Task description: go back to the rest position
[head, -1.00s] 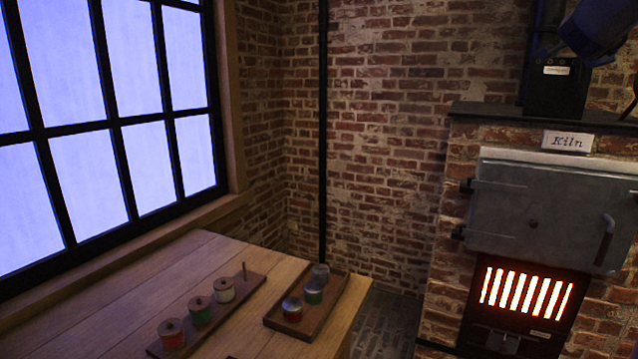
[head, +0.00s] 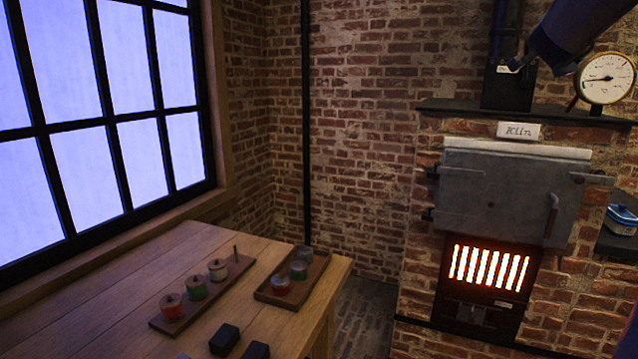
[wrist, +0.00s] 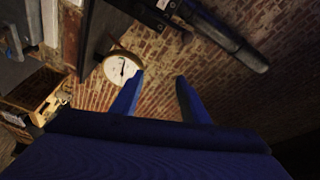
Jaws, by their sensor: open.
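My gripper (wrist: 158,82) shows in the wrist view as two blue fingers, spread apart with nothing between them. Beyond them are the brick wall and the round white gauge, which appears close to the left fingertip in the picture. In the head view a dark part of my arm crosses the top right corner, in front of the wall above the kiln (head: 510,195).
The wooden table (head: 120,275) holds a rack (head: 165,322) of coloured jars, a tray (head: 318,268) with several jars and two black blocks (head: 224,340). The gauge (head: 606,78) stands on the kiln's ledge. The kiln door is closed.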

